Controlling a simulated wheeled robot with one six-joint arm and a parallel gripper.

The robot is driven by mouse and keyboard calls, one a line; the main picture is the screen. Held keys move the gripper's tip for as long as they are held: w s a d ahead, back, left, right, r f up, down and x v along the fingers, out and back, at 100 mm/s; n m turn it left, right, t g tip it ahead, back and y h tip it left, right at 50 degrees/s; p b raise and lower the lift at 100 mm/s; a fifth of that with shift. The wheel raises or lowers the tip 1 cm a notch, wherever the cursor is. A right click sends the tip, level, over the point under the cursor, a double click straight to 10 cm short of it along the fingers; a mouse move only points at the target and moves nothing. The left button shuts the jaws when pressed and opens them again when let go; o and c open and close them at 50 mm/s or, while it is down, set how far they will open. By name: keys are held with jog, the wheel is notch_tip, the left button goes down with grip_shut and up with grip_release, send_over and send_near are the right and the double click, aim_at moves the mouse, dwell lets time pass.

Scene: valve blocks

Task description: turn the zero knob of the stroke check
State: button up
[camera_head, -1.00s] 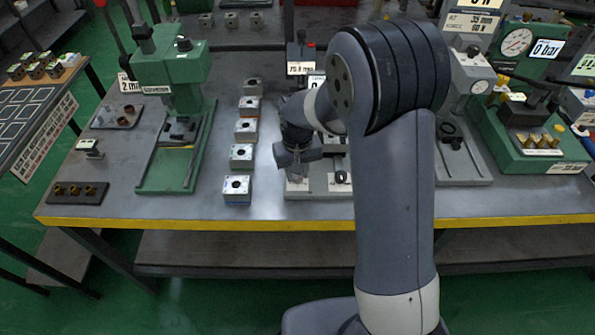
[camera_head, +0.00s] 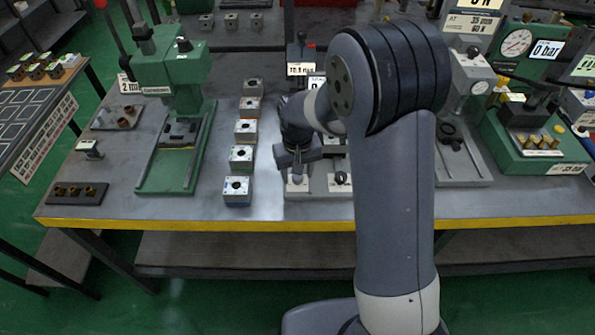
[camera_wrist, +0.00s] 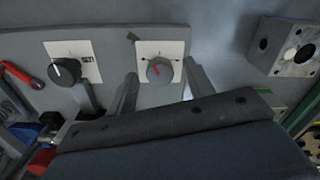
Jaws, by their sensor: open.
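The stroke check is a grey unit (camera_head: 318,187) at the table's front, partly hidden by my arm. A black knob with a white line (camera_wrist: 64,71) sits on a second plate to the left. The plate markings are too small to tell which is the zero knob. My gripper (camera_wrist: 161,82) is open, its fingers on either side of the red-pointer knob; contact cannot be told. It also shows in the head view (camera_head: 297,168).
A row of valve blocks (camera_head: 237,190) stands left of the unit; one block (camera_wrist: 285,46) shows at the wrist view's right. A green press (camera_head: 172,75) stands further left and a green gauge bench (camera_head: 530,145) at right. Red and blue parts (camera_wrist: 45,150) lie at the wrist view's lower left.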

aim_at(297, 176)
notch_tip(297, 176, up, 11)
dwell(0.4)
jog(key=shift+f, duration=0.15)
notch_tip(297, 176, down, 10)
jog(key=shift+f, duration=0.45)
jog(key=shift+r+m, duration=0.1)
jog(key=shift+m, duration=0.2)
dwell(0.3)
